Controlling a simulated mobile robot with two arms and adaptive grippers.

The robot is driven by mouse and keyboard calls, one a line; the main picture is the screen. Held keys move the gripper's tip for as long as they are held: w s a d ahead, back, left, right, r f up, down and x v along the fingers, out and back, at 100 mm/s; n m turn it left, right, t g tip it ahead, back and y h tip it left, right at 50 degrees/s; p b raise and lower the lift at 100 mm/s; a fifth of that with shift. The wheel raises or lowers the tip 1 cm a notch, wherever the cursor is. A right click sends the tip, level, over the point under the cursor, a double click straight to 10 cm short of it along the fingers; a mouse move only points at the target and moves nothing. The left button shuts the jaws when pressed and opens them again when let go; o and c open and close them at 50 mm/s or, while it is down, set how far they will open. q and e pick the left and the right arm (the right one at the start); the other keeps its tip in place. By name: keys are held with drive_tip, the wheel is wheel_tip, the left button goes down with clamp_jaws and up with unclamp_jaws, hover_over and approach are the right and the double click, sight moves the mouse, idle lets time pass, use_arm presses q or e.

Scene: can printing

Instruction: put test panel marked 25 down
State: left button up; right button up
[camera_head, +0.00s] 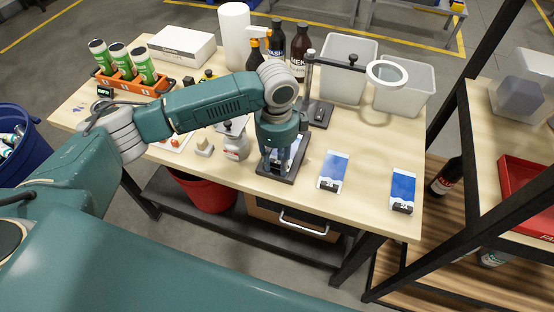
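My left gripper (277,168) points down over a dark flat base (294,176) near the table's front edge. A small pale and bluish piece shows at its fingers, but the gripper hides most of it. I cannot tell whether the fingers are closed on it. Two blue and white panels, one in the middle (335,168) and one at the right (403,184), lie flat on the wooden table (362,208). Each has a dark marked tag at its near end. The numbers are too small to read surely. My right gripper is not in view.
A ring lamp on a stand (386,73) rises behind the panels. An orange rack (134,82) holds green cans. Bare tabletop lies between and around the two panels.

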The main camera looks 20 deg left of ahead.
use_arm(q)
drive_tip(key=shift+o, duration=0.2)
drive_tip(key=shift+r, duration=0.1)
wheel_tip(320, 180, up, 12)
drive_tip(key=b, duration=0.3)
idle(0.5)
drive_tip(key=shift+s, duration=0.1)
